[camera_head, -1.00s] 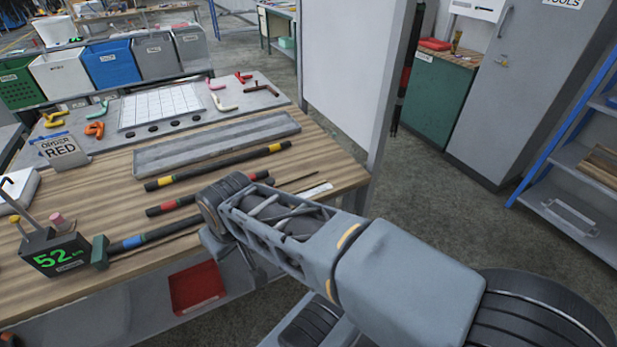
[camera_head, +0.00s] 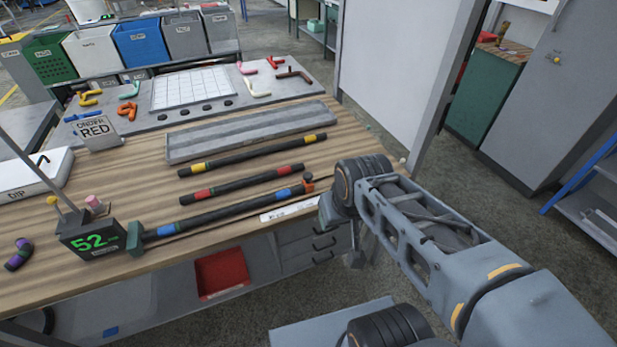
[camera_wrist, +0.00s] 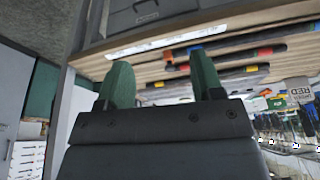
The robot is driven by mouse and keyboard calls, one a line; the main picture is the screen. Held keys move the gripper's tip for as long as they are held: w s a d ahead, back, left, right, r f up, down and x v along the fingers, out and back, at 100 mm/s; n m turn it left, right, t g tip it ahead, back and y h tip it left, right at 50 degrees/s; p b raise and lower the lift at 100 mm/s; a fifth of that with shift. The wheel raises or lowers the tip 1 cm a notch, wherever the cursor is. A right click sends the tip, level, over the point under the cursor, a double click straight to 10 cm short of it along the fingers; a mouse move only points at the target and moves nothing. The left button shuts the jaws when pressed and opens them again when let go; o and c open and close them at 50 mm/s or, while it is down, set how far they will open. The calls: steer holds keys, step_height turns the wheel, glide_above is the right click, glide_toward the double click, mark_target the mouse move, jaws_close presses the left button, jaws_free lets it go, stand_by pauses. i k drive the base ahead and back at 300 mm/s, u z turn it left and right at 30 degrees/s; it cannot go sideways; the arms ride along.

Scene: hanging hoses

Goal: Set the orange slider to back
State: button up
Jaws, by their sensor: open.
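The orange slider (camera_head: 308,182) is a small orange piece with a dark part, at the right end of the front rail on the wooden bench. An orange patch near the bench edge in the wrist view (camera_wrist: 265,52) looks like the same slider.
Two more banded hoses (camera_head: 240,183) lie behind the rail, before a long grey tray (camera_head: 250,132). A black display reading 52 (camera_head: 90,242) stands at the left. A white label strip (camera_head: 288,211) lies by the front edge. Drawers (camera_head: 315,243) and a red bin (camera_head: 221,272) are below.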

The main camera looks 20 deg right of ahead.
mark_target(307, 176)
steer(key=u, duration=0.45)
steer(key=k, duration=1.05)
steer(key=z, duration=0.4)
steer(key=i, duration=1.4)
steer(key=u, duration=0.6)
